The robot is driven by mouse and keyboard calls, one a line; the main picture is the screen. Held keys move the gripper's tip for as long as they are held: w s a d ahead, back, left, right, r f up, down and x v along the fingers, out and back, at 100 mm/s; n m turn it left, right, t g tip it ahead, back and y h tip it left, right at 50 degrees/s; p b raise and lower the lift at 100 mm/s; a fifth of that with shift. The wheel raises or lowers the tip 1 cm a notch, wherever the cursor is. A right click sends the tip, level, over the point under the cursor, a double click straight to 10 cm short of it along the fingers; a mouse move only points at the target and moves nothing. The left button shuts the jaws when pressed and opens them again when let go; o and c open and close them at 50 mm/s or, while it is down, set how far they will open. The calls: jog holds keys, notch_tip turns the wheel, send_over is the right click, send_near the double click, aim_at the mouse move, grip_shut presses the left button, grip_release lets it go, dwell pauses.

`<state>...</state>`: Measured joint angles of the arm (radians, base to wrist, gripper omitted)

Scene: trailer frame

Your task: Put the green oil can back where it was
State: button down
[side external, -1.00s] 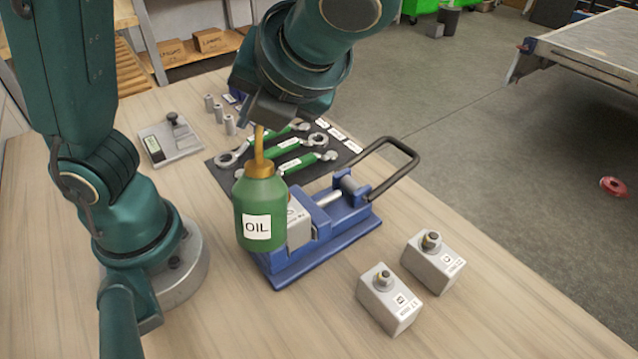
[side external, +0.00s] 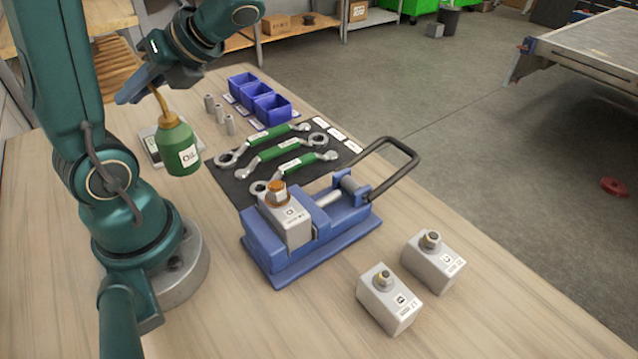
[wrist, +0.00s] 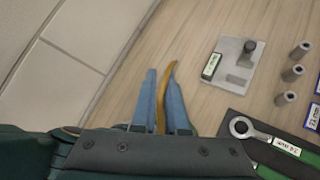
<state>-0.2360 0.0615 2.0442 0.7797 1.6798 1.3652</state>
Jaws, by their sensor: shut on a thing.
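The green oil can (side external: 181,149) with a white OIL label hangs in the air in the side external view, slightly tilted, in front of the grey metal plate (side external: 150,146). My gripper (side external: 152,88) is shut on its brass spout. In the wrist view, my gripper (wrist: 160,100) has its blue fingers on either side of the curved brass spout (wrist: 171,80); the can's body is hidden there. The grey plate with a dark knob also shows in the wrist view (wrist: 225,80), to the right of the fingers.
A blue vise (side external: 290,265) holds a grey block with a brown bolt (side external: 277,190). Wrenches lie on a dark mat (side external: 240,192). Small sockets (side external: 219,112) and blue bins (side external: 272,108) stand behind. Two grey blocks (side external: 390,300) (side external: 433,262) sit front right. Bare wood surrounds the plate.

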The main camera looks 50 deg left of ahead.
notch_tip(320, 180, down, 8)
jog(key=s+n, duration=0.1)
jog(key=shift+s+a+f+g, duration=0.15)
jog(key=shift+s+a+g, duration=0.1)
jog(key=shift+s+g, duration=0.05)
dwell(0.3)
jog(key=shift+f, duration=0.1)
jog(key=c, duration=0.9)
grip_release()
jog(key=shift+c, duration=0.2)
